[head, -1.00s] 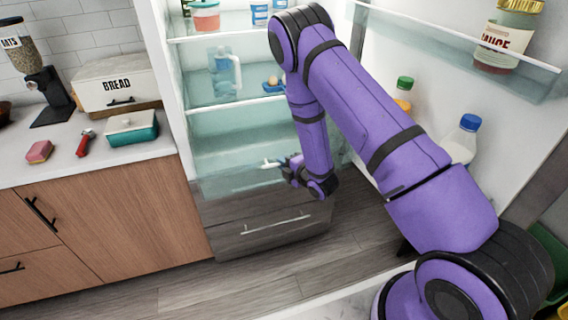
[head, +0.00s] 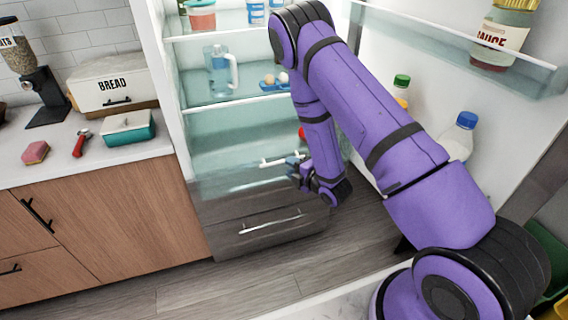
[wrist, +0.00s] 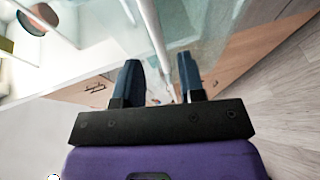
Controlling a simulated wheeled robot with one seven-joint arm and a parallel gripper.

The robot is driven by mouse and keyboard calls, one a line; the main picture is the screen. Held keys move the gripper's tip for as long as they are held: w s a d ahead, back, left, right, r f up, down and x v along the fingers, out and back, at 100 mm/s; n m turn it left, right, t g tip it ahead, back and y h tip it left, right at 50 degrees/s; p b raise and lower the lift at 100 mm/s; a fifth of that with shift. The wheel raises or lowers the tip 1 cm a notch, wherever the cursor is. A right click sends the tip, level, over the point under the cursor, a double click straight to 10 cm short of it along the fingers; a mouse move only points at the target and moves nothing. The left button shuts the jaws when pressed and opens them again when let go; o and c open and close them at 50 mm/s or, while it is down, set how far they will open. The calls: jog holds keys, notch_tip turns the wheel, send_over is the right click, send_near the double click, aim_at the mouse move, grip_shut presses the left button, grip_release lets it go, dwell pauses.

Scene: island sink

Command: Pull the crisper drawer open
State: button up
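The crisper drawer (head: 228,186) is the clear bin low in the open fridge, above a grey lower drawer. Its pale bar handle (head: 273,162) runs across the front. My gripper (head: 299,163) is at the right part of this handle in the head view, partly hiding it. In the wrist view, the gripper (wrist: 160,80) has its two dark fingers apart. The pale handle bar (wrist: 152,35) passes between them, with gaps seen on both sides. A red item (head: 302,133) shows behind the gripper, mostly hidden. I see no clear gap showing the drawer pulled out.
The grey lower drawer (head: 262,232) has its own bar handle. The fridge door (head: 420,55) stands open at the right, holding bottles and a sauce jar. Eggs and a jug sit on the shelf above. A wooden counter (head: 110,215) is at the left. The floor in front is clear.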

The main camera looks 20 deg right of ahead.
jog(key=shift+v, duration=2.7)
jog(key=w+d+r+m+g+h, duration=0.1)
jog(key=w+r+m+h, duration=0.3)
jog(key=r, duration=0.6)
jog(key=d+r+m+g+h, duration=0.15)
jog(key=r+m, duration=0.35)
jog(key=r, duration=0.5)
jog(key=s+d+r+m+g, duration=0.25)
jog(key=s+r+m, duration=0.35)
jog(key=r, duration=0.5)
jog(key=s+a+r+m+g, duration=0.1)
jog(key=s+r, duration=0.4)
jog(key=s, duration=0.8)
jog(key=s+a+r+m+g, duration=0.1)
jog(key=s+r+m+g, duration=0.2)
jog(key=s, duration=1)
notch_tip(320, 180, up, 2)
jog(key=m, duration=0.2)
jog(key=shift+m+g+h, duration=0.3)
jog(key=shift+h, duration=0.05)
jog(key=shift+a+r, duration=0.1)
jog(key=shift+r, duration=0.05)
